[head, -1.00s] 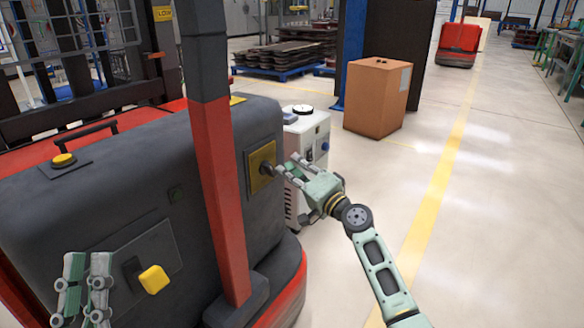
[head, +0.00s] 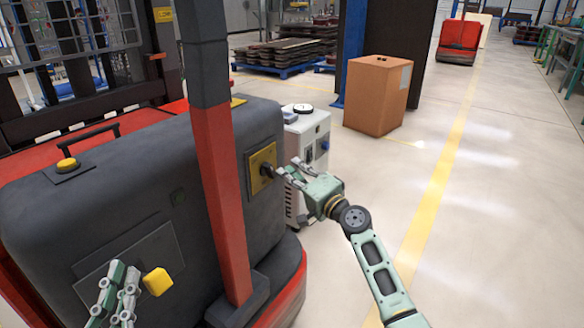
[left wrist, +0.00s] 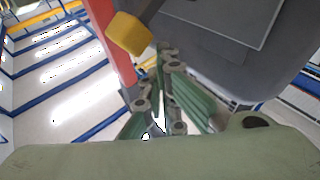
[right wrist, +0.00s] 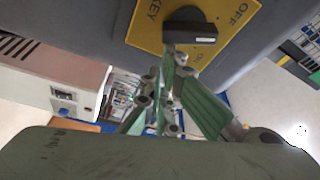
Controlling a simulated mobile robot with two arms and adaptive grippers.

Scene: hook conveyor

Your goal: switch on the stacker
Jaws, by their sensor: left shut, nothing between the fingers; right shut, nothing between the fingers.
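The stacker (head: 150,175) has a dark grey body, a red base and a red-and-black mast post. On its side is a yellow key plate (head: 256,158) with a black key knob (head: 267,171). In the right wrist view the plate (right wrist: 150,38) reads KEY, OFF and ON, and the knob (right wrist: 190,33) sits just beyond the fingertips. My right gripper (head: 284,172) is shut and empty beside the knob; contact is unclear. A yellow handle (head: 157,281) stands out from a lower panel. My left gripper (head: 127,271) is shut and empty just left of it; the handle (left wrist: 128,33) also shows in the left wrist view.
A yellow-topped button (head: 66,164) sits on the stacker's top. A white cabinet (head: 308,140) stands close behind the key plate. A cardboard box (head: 378,95) is further back. The floor at the right, with a yellow line (head: 440,180), is clear.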

